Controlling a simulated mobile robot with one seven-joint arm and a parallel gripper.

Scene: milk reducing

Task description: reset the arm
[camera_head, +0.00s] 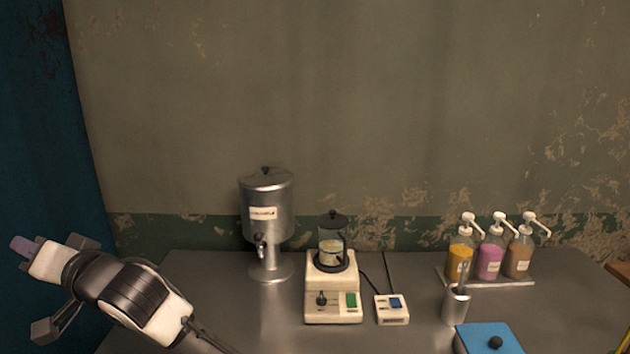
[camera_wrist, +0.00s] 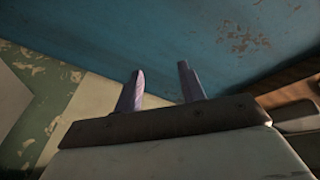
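My arm reaches up at the left of the head view, with my gripper (camera_head: 25,245) at its far end in front of the blue wall. In the wrist view my gripper (camera_wrist: 162,80) shows two purple fingers standing apart with nothing between them. It is open and empty. In the head view it is left of the steel table and clear of everything on it.
The steel table (camera_head: 205,290) holds a metal dispenser (camera_head: 267,212), a cream heater base (camera_head: 333,290) with a glass jug (camera_head: 331,250), a small switch box (camera_head: 391,309), a metal cup (camera_head: 455,305), several pump bottles (camera_head: 489,262) and a blue box (camera_head: 488,338).

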